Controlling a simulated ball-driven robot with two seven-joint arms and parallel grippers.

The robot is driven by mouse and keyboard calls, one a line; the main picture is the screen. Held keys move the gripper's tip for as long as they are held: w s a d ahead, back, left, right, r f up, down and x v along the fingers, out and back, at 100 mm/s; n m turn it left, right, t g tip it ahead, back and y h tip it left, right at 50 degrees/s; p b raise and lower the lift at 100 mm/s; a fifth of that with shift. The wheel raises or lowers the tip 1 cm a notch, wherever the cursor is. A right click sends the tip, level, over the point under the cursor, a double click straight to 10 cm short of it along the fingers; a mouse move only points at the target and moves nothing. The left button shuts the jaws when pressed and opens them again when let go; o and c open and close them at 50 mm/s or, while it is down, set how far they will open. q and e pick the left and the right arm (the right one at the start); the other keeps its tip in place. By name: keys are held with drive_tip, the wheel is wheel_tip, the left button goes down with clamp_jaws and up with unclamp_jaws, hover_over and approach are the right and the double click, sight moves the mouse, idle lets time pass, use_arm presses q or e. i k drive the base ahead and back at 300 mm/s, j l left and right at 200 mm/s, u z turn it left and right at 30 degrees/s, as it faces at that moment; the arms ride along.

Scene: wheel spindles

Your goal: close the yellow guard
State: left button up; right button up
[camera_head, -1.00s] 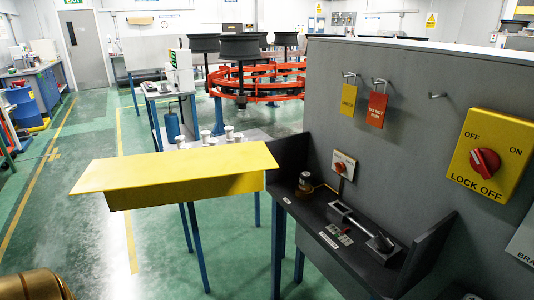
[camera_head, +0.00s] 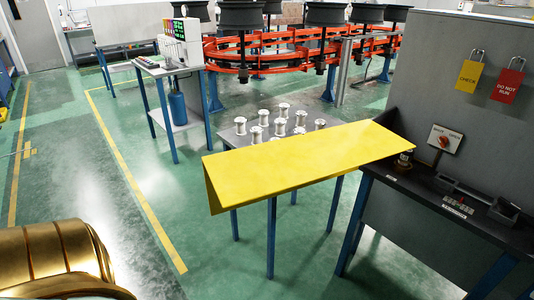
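The yellow guard (camera_head: 305,165) is a long bent sheet panel. It stands out to the left from the dark workbench (camera_head: 460,216), its right end by the bench's left end and its left end out over the floor. It hides part of a small table with metal spools behind it. A gold rounded part of mine fills the lower left corner. No fingertips show, so neither gripper is in view.
Several metal spools (camera_head: 281,110) stand on a low grey table behind the guard. A red ring-shaped rack (camera_head: 290,50) is farther back. A grey panel (camera_head: 440,80) with yellow and red tags rises behind the bench. Green floor at left is open.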

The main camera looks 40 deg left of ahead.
sight(237, 179)
drive_tip(key=j+z, duration=0.1)
drive_tip(key=j, duration=0.3)
drive_tip(key=k+j+z, duration=0.1)
drive_tip(key=j, duration=0.25)
drive_tip(key=k+j+z, duration=0.15)
drive_tip(key=j, duration=0.25)
drive_tip(key=k+j+z, duration=0.1)
drive_tip(key=j, duration=0.25)
drive_tip(key=k+j+z, duration=0.1)
drive_tip(key=j, duration=0.3)
drive_tip(key=k+j+z, duration=0.1)
drive_tip(key=j, duration=0.25)
drive_tip(key=i+j+z, duration=0.25)
drive_tip(key=j, duration=0.55)
drive_tip(key=j+z, duration=0.25)
drive_tip(key=j, duration=0.5)
drive_tip(key=k+j, duration=0.1)
drive_tip(key=j, duration=0.6)
